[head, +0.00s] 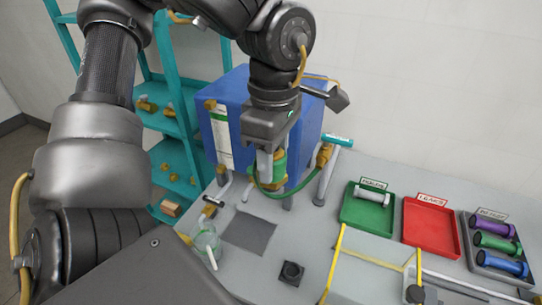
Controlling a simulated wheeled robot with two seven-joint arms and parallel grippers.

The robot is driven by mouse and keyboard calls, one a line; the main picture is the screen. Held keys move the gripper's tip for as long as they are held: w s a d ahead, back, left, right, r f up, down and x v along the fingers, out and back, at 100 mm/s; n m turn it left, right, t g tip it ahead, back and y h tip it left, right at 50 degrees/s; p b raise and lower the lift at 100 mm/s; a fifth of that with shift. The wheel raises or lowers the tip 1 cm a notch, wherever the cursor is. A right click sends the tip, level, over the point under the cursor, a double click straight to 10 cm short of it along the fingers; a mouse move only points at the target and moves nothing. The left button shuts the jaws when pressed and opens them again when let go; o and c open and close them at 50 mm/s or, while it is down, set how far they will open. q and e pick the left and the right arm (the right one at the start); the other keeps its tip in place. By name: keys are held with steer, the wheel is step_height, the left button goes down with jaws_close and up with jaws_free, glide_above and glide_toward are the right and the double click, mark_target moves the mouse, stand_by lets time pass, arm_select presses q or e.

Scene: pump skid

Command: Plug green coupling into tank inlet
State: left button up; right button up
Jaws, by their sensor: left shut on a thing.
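My left gripper (268,150) points down in front of the blue tank (225,120) and is shut on the green coupling (281,164), which has a brass lower part. A green hose (268,191) loops from the coupling to a brass fitting (323,155) on the pipe stand at the right. The tank has a white label with a green band and a brass fitting (210,104) at its upper left corner. I cannot pick out the tank inlet with certainty; my gripper and the coupling cover part of the tank front. My right gripper is not in view.
A grey pipe stand with a teal handle (339,141) rises right of the tank. A glass jar (206,239) and a black block (291,271) stand in front. Green (352,215), red (430,232) and grey (470,236) trays lie at right. A teal shelf (175,127) stands behind left.

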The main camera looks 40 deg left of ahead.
arm_select(q)
steer(key=w+a+r+n+p, duration=0.1)
steer(key=w+a+r+p, duration=0.15)
steer(key=r+p, duration=0.3)
steer(key=w+a+r+p, duration=0.2)
steer(key=w+r+p, duration=0.2)
steer(key=r, duration=0.3)
steer(key=w+a+n, duration=0.2)
steer(key=w+a, duration=1)
steer(key=w, duration=0.4)
steer(key=shift+a+f+p, duration=0.15)
steer(key=shift+f+p, duration=0.15)
steer(key=shift+p, duration=0.15)
step_height(320, 180, down, 5)
steer(key=shift+w, duration=0.1)
stand_by(0.4)
stand_by(0.5)
steer(key=shift+f, duration=0.55)
stand_by(0.6)
